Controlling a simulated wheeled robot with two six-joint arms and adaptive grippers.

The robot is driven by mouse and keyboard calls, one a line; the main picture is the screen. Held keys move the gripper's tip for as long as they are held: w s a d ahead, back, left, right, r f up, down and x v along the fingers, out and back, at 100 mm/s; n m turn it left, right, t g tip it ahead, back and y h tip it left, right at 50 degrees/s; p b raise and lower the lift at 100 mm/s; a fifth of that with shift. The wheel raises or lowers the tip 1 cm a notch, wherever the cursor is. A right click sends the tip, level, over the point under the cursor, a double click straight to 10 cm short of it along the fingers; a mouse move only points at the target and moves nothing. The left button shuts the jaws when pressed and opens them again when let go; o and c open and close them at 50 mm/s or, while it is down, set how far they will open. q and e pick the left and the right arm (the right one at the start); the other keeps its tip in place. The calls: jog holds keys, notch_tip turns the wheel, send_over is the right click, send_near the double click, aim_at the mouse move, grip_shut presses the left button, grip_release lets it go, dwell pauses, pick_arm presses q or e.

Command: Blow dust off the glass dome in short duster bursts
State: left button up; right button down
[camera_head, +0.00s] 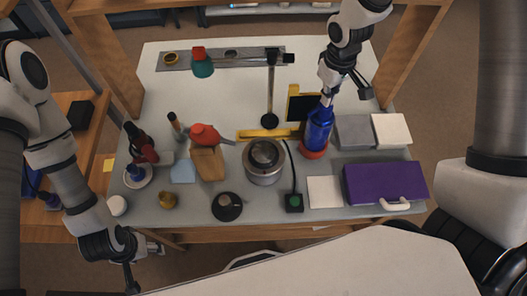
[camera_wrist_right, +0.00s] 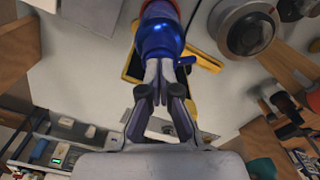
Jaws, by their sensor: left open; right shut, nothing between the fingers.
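A blue can (camera_head: 319,132) with a red base, which looks like the duster, stands upright at the right of the table's middle. It also shows at the top of the right wrist view (camera_wrist_right: 158,38). My right gripper (camera_head: 327,97) is shut and empty, its fingertips (camera_wrist_right: 158,72) at the can's top; I cannot tell if they touch it. A silver round housing (camera_head: 265,172) with a dark glass dome (camera_head: 265,153) sits left of the can. It also shows in the right wrist view (camera_wrist_right: 248,30). Dust is too small to see. My left gripper (camera_head: 130,278) is open below the table's front left edge.
A purple case (camera_head: 384,183) lies at the right, with grey (camera_head: 353,131) and white (camera_head: 392,130) blocks behind it. A yellow bar (camera_head: 262,134) lies behind the housing. A red-topped tool (camera_head: 204,133) and a wooden block (camera_head: 208,163) stand left.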

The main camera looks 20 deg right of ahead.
jog(key=shift+r, duration=0.1)
notch_tip(320, 180, up, 3)
jog(key=p, duration=0.3)
jog(key=shift+f, duration=0.2)
dwell(2.8)
jog(key=shift+f+b, duration=1)
jog(key=shift+f, duration=0.4)
dwell(0.4)
notch_tip(320, 180, up, 3)
jog(key=p, duration=0.3)
